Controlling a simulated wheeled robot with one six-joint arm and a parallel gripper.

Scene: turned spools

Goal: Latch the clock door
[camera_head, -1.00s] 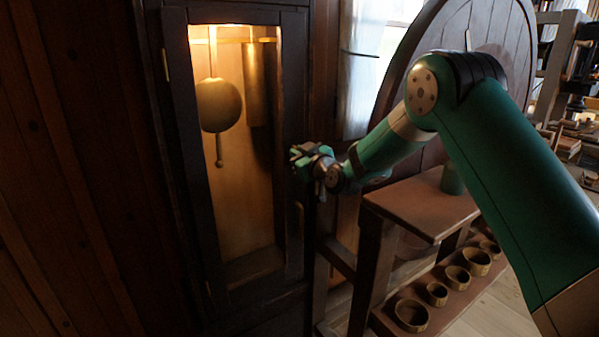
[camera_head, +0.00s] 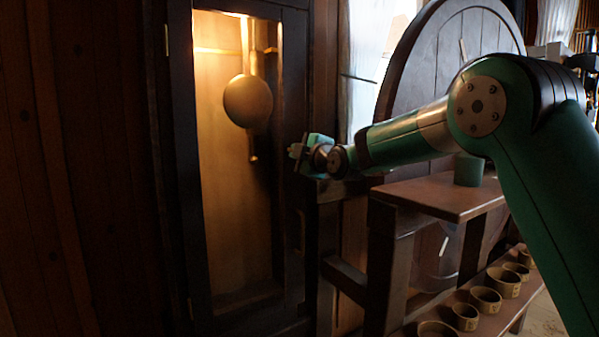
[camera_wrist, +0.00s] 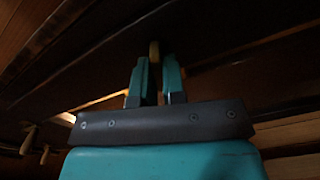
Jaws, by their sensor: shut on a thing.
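The clock door (camera_head: 294,60) is a tall dark wooden frame around a lit window, with a round brass pendulum (camera_head: 248,101) behind it. I cannot tell whether the door is fully flush with the case. My gripper (camera_head: 296,151) is at the right edge of the door, about level with the pendulum's lower part. In the wrist view, my gripper's two green fingers (camera_wrist: 155,80) are shut on a small yellowish knob (camera_wrist: 154,50) against dark wood. The knob looks like the latch piece; the fingers hide its lower part.
A wooden bench (camera_head: 440,194) with a green cylinder (camera_head: 468,170) stands right of the clock, under my arm. Several small bowls (camera_head: 486,299) sit on a lower shelf. A large round wooden wheel (camera_head: 440,70) stands behind. Dark plank wall (camera_head: 70,150) lies left.

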